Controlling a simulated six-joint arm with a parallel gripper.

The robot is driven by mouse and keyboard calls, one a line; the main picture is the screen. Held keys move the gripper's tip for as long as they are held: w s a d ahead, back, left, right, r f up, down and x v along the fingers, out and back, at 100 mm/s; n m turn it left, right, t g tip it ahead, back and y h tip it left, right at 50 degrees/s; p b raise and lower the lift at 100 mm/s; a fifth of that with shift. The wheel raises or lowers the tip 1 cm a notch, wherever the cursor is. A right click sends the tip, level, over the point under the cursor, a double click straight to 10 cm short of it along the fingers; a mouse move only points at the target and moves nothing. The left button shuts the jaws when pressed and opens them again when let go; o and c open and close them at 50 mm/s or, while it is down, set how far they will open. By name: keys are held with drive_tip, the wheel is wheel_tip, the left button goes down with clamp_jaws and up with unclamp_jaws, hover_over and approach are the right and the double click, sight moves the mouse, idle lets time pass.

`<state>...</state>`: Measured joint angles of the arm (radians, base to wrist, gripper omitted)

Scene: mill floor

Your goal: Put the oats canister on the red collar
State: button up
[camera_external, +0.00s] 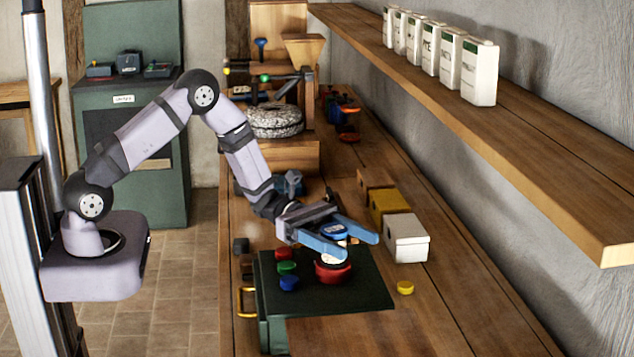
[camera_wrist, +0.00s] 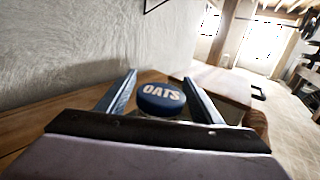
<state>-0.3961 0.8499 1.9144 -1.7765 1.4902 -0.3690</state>
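The oats canister has a dark blue lid (camera_external: 334,231) and a pale body that shows low down, under my near finger. It looks upright on the red collar (camera_external: 333,273), which sits on the dark green box top (camera_external: 362,291). My gripper (camera_external: 361,247) has its two blue fingers on either side of the canister. In the wrist view the lid marked OATS (camera_wrist: 160,97) lies between my gripper's fingers (camera_wrist: 160,76), with a gap on each side. The fingers hide part of the canister's body, so its exact seating in the collar is hard to see.
Red, green and blue round pieces (camera_external: 287,268) sit left of the collar. A yellow round piece (camera_external: 405,288) lies on the bench at right. White (camera_external: 408,240) and yellow (camera_external: 389,205) boxes stand behind. A shelf (camera_external: 520,150) with several white cartons (camera_external: 480,73) overhangs the bench.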

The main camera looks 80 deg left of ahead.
drive_tip(key=shift+r, duration=0.2)
drive_tip(key=shift+s+a+f, duration=0.1)
drive_tip(key=shift+a, duration=0.15)
drive_tip(key=b+v, duration=0.4)
drive_tip(key=v, duration=0.6)
drive_tip(key=shift+s+a, duration=0.15)
drive_tip(key=shift+s, duration=0.05)
drive_tip(key=shift+s+a, duration=0.35)
drive_tip(key=shift+a, duration=0.05)
